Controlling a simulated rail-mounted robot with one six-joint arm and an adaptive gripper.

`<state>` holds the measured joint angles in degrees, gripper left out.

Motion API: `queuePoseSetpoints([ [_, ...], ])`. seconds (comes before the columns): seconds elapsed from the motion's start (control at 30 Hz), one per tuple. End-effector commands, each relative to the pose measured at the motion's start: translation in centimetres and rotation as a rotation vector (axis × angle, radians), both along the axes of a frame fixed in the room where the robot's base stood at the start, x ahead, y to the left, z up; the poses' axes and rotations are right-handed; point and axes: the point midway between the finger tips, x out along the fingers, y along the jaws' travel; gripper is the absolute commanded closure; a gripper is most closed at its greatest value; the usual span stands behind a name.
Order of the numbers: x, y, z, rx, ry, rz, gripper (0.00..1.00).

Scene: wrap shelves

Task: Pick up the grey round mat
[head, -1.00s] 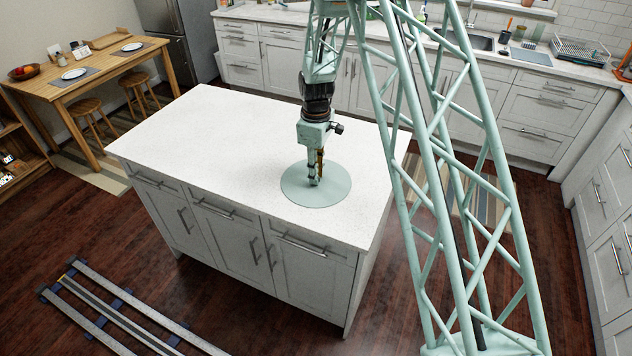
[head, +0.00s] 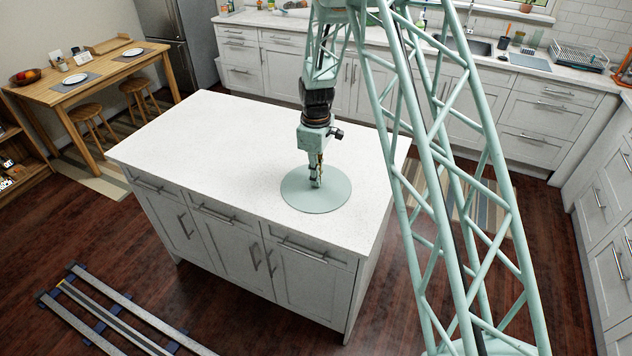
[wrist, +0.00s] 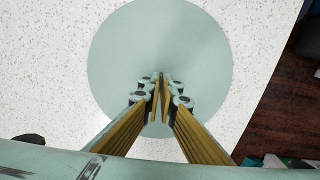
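The grey round mat (head: 298,192) lies on the white island top near its front right corner. It looks flat, and its whole outline shows in the head view. In the wrist view the mat (wrist: 120,50) fills the middle. My gripper (head: 316,184) points down over the middle of the mat, with its tips at or just above the surface. In the wrist view my gripper (wrist: 160,88) has its two fingers drawn nearly together, with only a narrow slit between the pads. I cannot tell whether any of the mat is pinched between them.
The island top (head: 210,140) is otherwise bare, with free room to the left. Its right edge (wrist: 270,85) is close to the mat, with dark floor beyond. A wooden table (head: 100,75) with plates stands back left. Counters with a dish rack (head: 578,54) line the back.

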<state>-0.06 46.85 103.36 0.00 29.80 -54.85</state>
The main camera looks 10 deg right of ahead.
Motion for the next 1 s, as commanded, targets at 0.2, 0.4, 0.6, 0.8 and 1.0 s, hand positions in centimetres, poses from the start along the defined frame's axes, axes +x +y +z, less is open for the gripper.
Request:
queuePoseSetpoints([
  [0.2,0.1,0.0,0.9,0.0,-0.002,0.0,1.0],
  [0.4,0.1,0.0,2.1,0.0,-0.001,0.0,1.0],
  [0.6,0.1,0.0,3.4,0.0,-0.002,0.0,1.0],
  [0.8,-1.7,0.0,3.6,0.001,0.001,0.0,1.0],
  [1.0,-4.3,0.0,3.8,0.001,0.001,0.0,1.0],
])
